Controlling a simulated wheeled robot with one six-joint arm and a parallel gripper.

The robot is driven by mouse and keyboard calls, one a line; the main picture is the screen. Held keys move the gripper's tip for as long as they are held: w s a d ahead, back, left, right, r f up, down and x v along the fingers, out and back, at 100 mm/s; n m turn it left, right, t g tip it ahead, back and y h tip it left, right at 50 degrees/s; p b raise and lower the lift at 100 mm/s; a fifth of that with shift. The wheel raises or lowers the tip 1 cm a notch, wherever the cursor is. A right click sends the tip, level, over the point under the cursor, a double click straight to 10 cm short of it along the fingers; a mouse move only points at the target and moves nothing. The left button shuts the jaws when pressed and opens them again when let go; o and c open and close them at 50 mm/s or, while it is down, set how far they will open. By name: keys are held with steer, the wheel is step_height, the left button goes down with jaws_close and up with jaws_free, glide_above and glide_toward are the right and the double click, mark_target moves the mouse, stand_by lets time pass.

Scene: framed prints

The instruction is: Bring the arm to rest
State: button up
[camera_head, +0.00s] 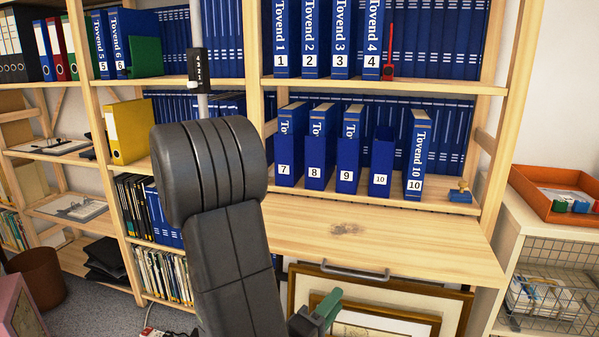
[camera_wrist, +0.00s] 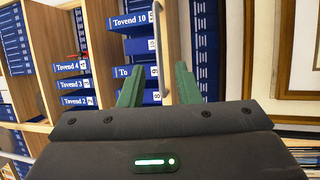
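My gripper (camera_head: 325,310) shows at the bottom of the head view, with a green finger in front of the framed prints and below the wooden desk front. In the wrist view my gripper (camera_wrist: 158,88) has its two green fingers spread apart. I see nothing held between them. The grey bar handle (camera_head: 355,271) of the wooden flap (camera_head: 420,240) lies above the gripper in the head view. The handle also shows beyond the fingertips in the wrist view (camera_wrist: 160,35). The gripper's lower part is cut off in the head view.
Framed prints (camera_head: 450,310) lean under the flap. Blue numbered binders (camera_head: 290,145) fill the shelves (camera_head: 430,84) above it. An orange tray (camera_head: 535,200) and a wire basket (camera_head: 550,295) stand at right. A brown bin (camera_head: 40,280) stands at left. The flap top is clear.

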mark_target(360, 265)
steer(key=x, duration=1.1)
steer(key=shift+w+a, duration=0.15)
steer(key=shift+w, duration=0.3)
steer(key=shift+f, duration=0.2)
